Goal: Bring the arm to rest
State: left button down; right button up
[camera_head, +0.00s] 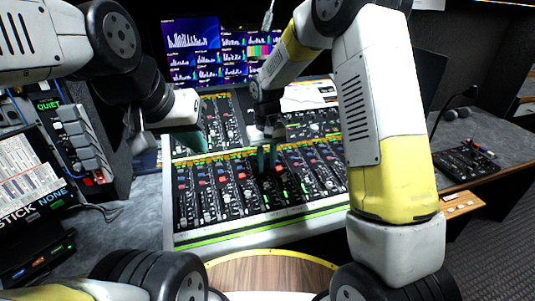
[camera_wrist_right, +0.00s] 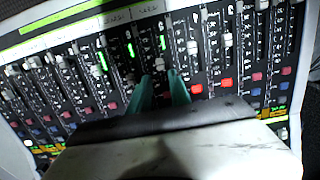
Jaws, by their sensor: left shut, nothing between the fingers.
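My left gripper (camera_head: 195,142) hangs at the left of the mixing console (camera_head: 215,238), its green fingers shut and empty. My right gripper (camera_head: 267,157) points down at the middle of the console, over the rows of faders. In the right wrist view, the green fingers of the right gripper (camera_wrist_right: 160,82) stand a little apart. Fader knobs show just past their tips, and I see nothing held between them. I cannot tell whether the tips touch the console (camera_wrist_right: 60,70). The right forearm hides part of the console's right side.
Monitors (camera_head: 205,50) stand behind the console. A rack with grey handles (camera_head: 85,140) and a screen reading "STICK NONE" (camera_head: 25,180) are at the left. A small black panel (camera_head: 465,163) lies on the right desk. A round wooden stool top (camera_head: 265,275) is at the front.

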jog(key=s+d+r+t, duration=0.1)
jog(key=s+d+r, duration=0.2)
jog(key=r, duration=0.2)
jog(key=s+d+r+m+t+y, duration=0.1)
jog(key=s+d+r, duration=0.15)
jog(key=r, duration=0.35)
jog(key=s+d+r, duration=0.2)
jog(key=d+r, duration=0.1)
jog(key=r, duration=0.2)
jog(key=s+d+r+m+t, duration=0.1)
jog(key=s+d+r+t, duration=0.1)
jog(key=s, duration=0.6)
jog(key=s+d+r+m+t+y, duration=0.1)
jog(key=s+d+r, duration=0.3)
jog(key=s, duration=0.4)
jog(key=shift+d+r+t, duration=0.25)
jog(key=shift+d+t, duration=0.25)
jog(key=shift+t, duration=0.1)
